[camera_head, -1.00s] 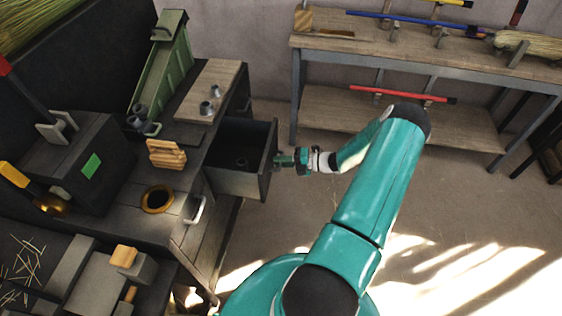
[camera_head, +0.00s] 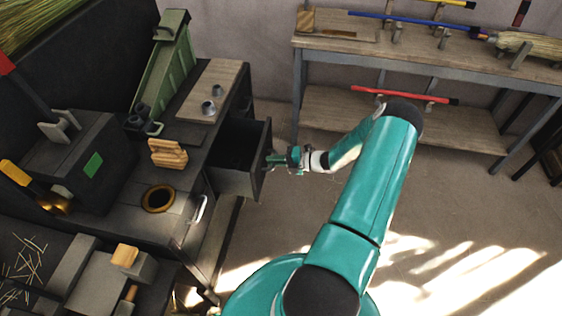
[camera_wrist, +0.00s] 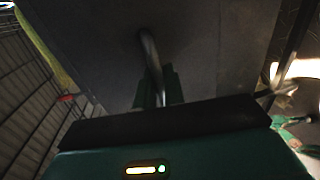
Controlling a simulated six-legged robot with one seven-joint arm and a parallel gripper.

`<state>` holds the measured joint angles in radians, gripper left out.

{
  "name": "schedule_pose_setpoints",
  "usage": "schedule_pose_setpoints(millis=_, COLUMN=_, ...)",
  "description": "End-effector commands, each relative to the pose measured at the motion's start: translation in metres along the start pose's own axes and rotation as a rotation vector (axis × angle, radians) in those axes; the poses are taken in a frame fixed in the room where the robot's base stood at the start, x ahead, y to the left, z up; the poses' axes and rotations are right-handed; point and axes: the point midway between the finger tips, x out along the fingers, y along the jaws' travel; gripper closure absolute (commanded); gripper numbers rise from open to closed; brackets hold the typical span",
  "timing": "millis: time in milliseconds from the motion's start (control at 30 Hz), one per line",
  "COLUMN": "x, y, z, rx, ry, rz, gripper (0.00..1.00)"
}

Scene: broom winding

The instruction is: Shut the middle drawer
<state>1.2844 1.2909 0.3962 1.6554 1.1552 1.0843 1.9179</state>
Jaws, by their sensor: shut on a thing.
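The open drawer (camera_head: 236,178) is dark grey and sticks out from the right side of the dark workbench (camera_head: 190,212), partly pulled out. My gripper (camera_head: 272,161) is at the drawer's front face, shut on its handle. In the wrist view the metal handle (camera_wrist: 149,55) runs between my fingers (camera_wrist: 158,92), with the grey drawer front (camera_wrist: 200,40) filling the view behind it. The inside of the drawer is dark, and its contents cannot be made out. Other drawers above or below it are hidden from this angle.
On the bench are a green machine (camera_head: 165,65), a wooden board with metal cups (camera_head: 212,95), a wooden block (camera_head: 168,153) and a brass ring (camera_head: 158,198). A wooden rack table (camera_head: 420,55) with brooms stands at the back right.

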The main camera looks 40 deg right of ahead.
Motion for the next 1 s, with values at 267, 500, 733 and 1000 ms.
schedule_pose_setpoints(millis=267, x=0.065, y=0.013, z=-0.001, rx=-0.002, ry=0.004, rz=0.001, gripper=1.0)
schedule_pose_setpoints(millis=500, x=0.12, y=0.024, z=-0.001, rx=-0.002, ry=0.003, rz=0.002, gripper=1.0)
schedule_pose_setpoints(millis=733, x=0.156, y=0.032, z=0.0, rx=-0.002, ry=0.001, rz=0.001, gripper=1.0)
schedule_pose_setpoints(millis=1000, x=0.171, y=0.035, z=0.001, rx=-0.002, ry=-0.002, rz=0.001, gripper=1.0)
